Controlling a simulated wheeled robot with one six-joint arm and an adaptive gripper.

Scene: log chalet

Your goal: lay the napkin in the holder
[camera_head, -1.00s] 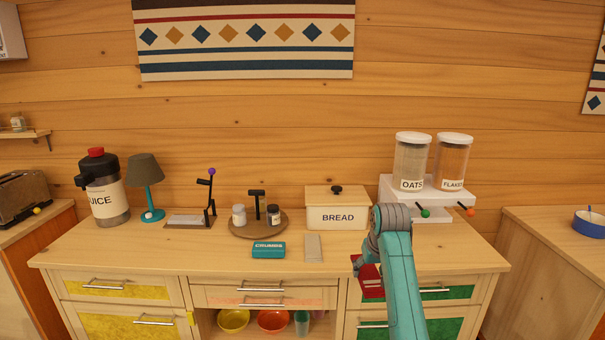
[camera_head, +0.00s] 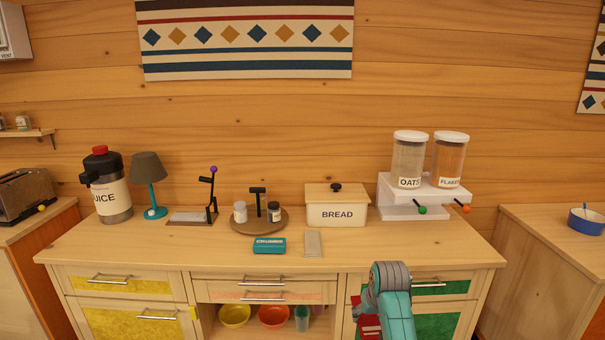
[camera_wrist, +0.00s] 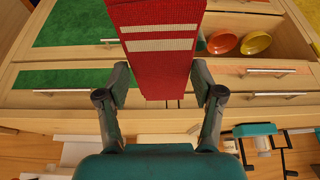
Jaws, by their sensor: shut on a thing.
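The napkin is red with white stripes. In the wrist view the napkin (camera_wrist: 155,65) is between the two fingers of my gripper (camera_wrist: 160,88), which is shut on it. In the head view part of the napkin (camera_head: 368,326) shows beside my arm, in front of the green drawers; my arm hides the fingers there. A flat grey plate with a black upright and a purple-knobbed lever (camera_head: 192,217) stands at the left of the counter, perhaps the holder. I cannot tell for certain. The napkin is well apart from it, to the right.
The counter (camera_head: 150,248) has bare room along its front. On it stand a blue CRUMBS box (camera_head: 269,246), a pale flat strip (camera_head: 313,244), a bread box (camera_head: 336,214), a round tray with shakers (camera_head: 258,227), a lamp (camera_head: 148,170), a juice jug (camera_head: 107,190) and cereal dispensers (camera_head: 425,190).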

